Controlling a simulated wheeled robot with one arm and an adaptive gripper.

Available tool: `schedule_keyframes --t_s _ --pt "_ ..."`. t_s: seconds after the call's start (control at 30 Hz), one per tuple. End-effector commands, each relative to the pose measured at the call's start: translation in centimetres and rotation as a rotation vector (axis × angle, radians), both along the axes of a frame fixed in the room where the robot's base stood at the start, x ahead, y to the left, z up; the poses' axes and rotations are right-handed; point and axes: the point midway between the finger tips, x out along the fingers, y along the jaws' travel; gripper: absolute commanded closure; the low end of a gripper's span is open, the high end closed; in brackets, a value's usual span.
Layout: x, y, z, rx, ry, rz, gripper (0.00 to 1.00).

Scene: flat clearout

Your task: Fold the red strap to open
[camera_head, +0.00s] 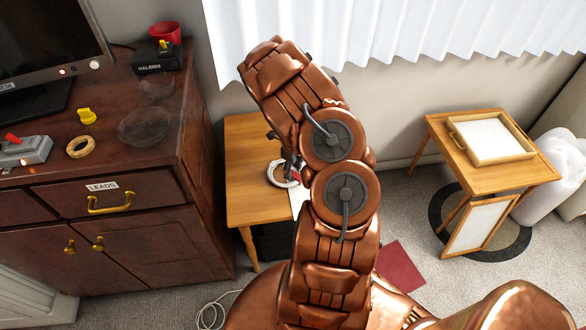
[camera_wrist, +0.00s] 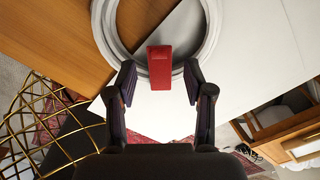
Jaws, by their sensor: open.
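The red strap (camera_wrist: 160,66) shows in the wrist view as a short upright red piece at the near rim of a round white ring (camera_wrist: 212,30). My gripper (camera_wrist: 159,80) is open, with one finger on each side of the strap and a visible gap to each. I cannot tell how far the strap lies from the fingertips in depth. In the head view the white ring (camera_head: 272,175) lies on a small wooden table (camera_head: 243,205), partly hidden by my arm.
A dark wooden cabinet (camera_head: 120,238) labelled LEADS stands left of the table. A white sheet (camera_wrist: 255,55) lies under the ring. A gold wire basket (camera_wrist: 35,120) shows at left in the wrist view. A second wooden table (camera_head: 480,172) with a tray stands at right.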

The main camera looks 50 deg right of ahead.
Motion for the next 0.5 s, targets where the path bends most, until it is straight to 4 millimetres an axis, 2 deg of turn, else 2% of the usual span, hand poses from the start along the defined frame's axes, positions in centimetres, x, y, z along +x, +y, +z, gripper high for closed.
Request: schedule_keyframes --t_s 0.37,0.5 --pt "0.02 -0.01 -0.6 -0.001 -0.001 0.0 0.48" --pt "0.02 -0.01 -0.6 -0.001 -0.001 -0.001 0.59"
